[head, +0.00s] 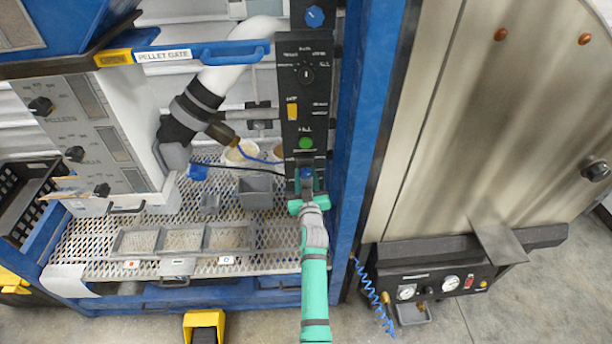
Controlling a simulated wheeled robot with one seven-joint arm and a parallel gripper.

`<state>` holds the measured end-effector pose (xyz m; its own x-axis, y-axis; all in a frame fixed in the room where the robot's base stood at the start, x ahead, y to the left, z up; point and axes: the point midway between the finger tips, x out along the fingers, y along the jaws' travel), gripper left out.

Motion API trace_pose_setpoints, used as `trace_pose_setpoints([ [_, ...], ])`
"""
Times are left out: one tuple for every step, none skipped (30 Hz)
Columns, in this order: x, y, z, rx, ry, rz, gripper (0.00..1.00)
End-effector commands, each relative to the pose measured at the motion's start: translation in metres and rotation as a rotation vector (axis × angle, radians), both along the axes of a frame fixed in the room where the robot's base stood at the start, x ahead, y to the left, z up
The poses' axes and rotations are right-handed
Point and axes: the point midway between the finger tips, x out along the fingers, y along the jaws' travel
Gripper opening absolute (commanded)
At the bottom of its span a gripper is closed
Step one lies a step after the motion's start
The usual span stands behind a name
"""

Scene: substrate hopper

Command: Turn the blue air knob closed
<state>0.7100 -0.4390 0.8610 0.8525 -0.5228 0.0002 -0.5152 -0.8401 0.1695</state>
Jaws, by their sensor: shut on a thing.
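A blue knob (306,172) sits at the lower end of the black control panel (291,75), just below a green button. My gripper (306,185) is at this knob and shut on it, with my green arm reaching up from below. The gripper covers part of the knob, so its pointer and any marking are hidden. I take it to be the air knob, but its label is too small to read.
A blue upright post (368,120) stands close to the right of my arm. A mesh shelf (110,235) with grey bins (232,238) lies to the left. A gauge box (445,280) with a coiled blue hose is at lower right.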

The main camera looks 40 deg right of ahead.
Motion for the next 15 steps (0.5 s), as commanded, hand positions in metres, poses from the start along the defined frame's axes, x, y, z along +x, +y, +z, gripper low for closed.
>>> trace_pose_setpoints([
  [0.0004,0.0005,0.0,0.011,-0.007,0.001,0.13],
  [0.0005,0.0006,0.0,0.021,-0.012,0.001,0.13],
  [0.0005,0.0006,0.0,0.036,-0.022,0.001,0.13],
  [0.0005,0.0006,0.0,0.049,-0.03,0.001,0.13],
  [0.0004,0.0005,0.0,0.063,-0.039,0.001,0.13],
  [0.0004,0.0005,0.0,0.085,-0.052,0.001,0.13],
  [0.0006,0.0007,0.0,0.102,-0.063,0.001,0.13],
  [0.0008,0.0011,0.0001,0.123,-0.075,0.002,0.13],
  [0.0009,0.0013,0.0,0.15,-0.092,0.002,0.13],
  [0.0008,0.0011,0.0001,0.171,-0.104,0.002,0.13],
  [0.0006,0.0008,0.0,0.194,-0.119,0.001,0.13],
  [0.0008,0.0012,0.0001,0.224,-0.137,0.002,0.13],
  [0.0012,0.0017,0.0001,0.248,-0.152,0.002,0.13],
  [0.0012,0.0017,0.0001,0.274,-0.168,0.002,0.13],
  [0.0008,0.0012,0.0002,0.306,-0.187,0.002,0.13],
])
